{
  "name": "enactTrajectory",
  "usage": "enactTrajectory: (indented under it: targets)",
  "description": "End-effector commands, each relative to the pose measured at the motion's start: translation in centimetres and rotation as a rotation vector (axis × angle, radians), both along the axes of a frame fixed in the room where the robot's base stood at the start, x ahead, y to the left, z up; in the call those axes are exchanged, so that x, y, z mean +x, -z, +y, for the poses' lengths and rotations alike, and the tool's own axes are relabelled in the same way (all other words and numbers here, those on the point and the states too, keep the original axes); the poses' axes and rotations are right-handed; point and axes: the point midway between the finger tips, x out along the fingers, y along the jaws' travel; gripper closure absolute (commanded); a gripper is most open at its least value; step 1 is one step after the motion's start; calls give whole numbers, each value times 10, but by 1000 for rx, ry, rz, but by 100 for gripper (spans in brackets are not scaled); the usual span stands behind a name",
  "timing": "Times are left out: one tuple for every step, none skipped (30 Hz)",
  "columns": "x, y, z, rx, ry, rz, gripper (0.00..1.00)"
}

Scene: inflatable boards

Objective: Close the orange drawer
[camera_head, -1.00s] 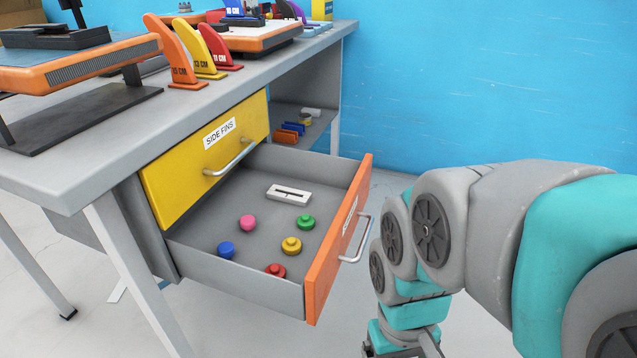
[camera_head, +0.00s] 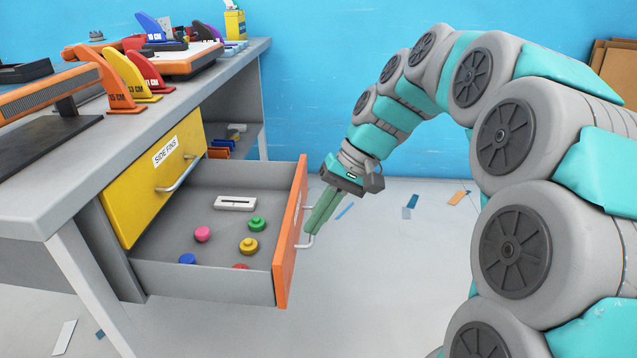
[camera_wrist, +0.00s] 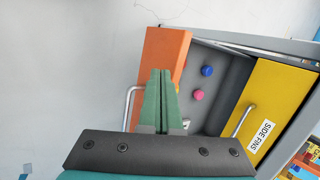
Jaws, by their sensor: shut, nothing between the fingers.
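The orange drawer (camera_head: 290,245) is pulled well out from under the workbench, below the yellow drawer (camera_head: 153,172) labelled "SIDE FINS", which is shut. It has a metal handle (camera_head: 307,241) on its orange front. My gripper (camera_head: 311,228) has its green fingers together, pointing down beside the outer side of the orange front, close to the handle. In the wrist view the shut fingertips (camera_wrist: 161,74) overlap the orange front (camera_wrist: 164,52), with the handle (camera_wrist: 129,105) to their left. I cannot tell whether the fingers touch the front.
The open drawer holds a white slotted piece (camera_head: 235,203) and several coloured knobs, including a pink one (camera_head: 202,234) and a green one (camera_head: 257,223). The grey workbench (camera_head: 60,180) carries upright fins. Scraps lie on the floor at right, otherwise clear near the drawer.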

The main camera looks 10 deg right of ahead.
Motion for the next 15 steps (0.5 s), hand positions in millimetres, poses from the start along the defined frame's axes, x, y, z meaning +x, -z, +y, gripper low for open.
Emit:
enactTrajectory:
  targets:
    - [20, -6, -10, 34, 23, -10, 100]
    - [31, -9, -16, 54, 34, -15, 100]
    - [45, -15, -25, 80, 51, -31, 100]
    - [55, -18, -31, 100, 64, -38, 100]
    - [66, -20, -40, 118, 78, -47, 100]
    - [79, -25, -50, 141, 95, -62, 100]
    - [87, -26, -58, 157, 107, -69, 100]
    - [96, -28, -67, 173, 119, -77, 100]
    - [106, -31, -78, 191, 136, -89, 100]
    - [113, -32, -86, 204, 148, -98, 100]
    - [120, -34, -94, 215, 158, -108, 100]
    - [127, -34, -104, 227, 171, -118, 100]
    - [131, -35, -110, 235, 179, -124, 100]
    - [135, -36, -116, 242, 185, -131, 100]
    - [139, -37, -123, 249, 194, -139, 100]
